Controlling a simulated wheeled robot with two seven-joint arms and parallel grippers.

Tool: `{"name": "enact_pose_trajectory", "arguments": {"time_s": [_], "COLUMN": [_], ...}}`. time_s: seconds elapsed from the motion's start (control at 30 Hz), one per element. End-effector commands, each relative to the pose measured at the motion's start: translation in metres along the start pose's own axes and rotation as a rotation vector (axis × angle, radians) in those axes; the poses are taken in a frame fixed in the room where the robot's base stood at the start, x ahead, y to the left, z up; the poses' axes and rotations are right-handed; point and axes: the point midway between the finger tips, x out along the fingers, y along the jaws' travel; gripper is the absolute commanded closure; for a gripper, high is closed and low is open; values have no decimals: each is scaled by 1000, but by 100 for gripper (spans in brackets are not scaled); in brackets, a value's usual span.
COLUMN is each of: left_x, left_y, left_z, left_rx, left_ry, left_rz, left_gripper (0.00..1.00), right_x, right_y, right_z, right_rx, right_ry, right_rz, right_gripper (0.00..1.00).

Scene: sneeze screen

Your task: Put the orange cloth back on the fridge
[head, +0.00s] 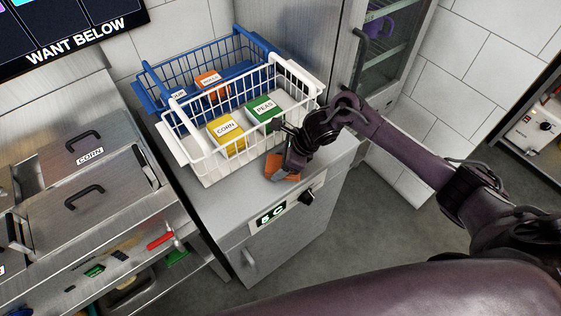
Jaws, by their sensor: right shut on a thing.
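The orange cloth (281,169) is at the top of the small steel fridge (214,216), near its front edge and in front of the white basket. My right gripper (291,171) is shut on the cloth, and its fingers hide part of it. I cannot tell whether the cloth touches the fridge top or is just above it. The fridge has a lit display reading about "5 C" and a black knob on its front. My left gripper is not in view.
A white wire basket (204,171) with CORN and PEAS boxes stands on the fridge, close to my right gripper. A blue wire basket (150,88) is behind it. Steel counter lids (99,215) are at left. The fridge top's front left is clear.

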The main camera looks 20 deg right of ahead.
Motion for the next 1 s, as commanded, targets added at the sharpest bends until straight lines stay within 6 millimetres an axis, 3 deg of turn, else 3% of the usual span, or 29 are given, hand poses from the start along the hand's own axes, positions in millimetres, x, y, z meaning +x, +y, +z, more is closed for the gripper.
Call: {"name": "enact_pose_trajectory", "arguments": {"time_s": [0.03, 0.2, 0.57, 1.0], "left_x": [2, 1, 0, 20], "left_y": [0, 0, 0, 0], "left_z": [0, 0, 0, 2], "left_rx": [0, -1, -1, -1], "left_ry": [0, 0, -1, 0], "left_rz": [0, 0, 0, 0], "left_gripper": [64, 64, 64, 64], "right_x": [1, 0, -5, -90], "right_y": [0, 0, -1, -1], "right_z": [-1, 0, 0, -1], "right_rx": [-1, 0, -1, -3], "right_ry": [0, 0, -1, 1], "right_rz": [0, 0, -2, -5], "right_gripper": [36, 17, 17, 17]}}
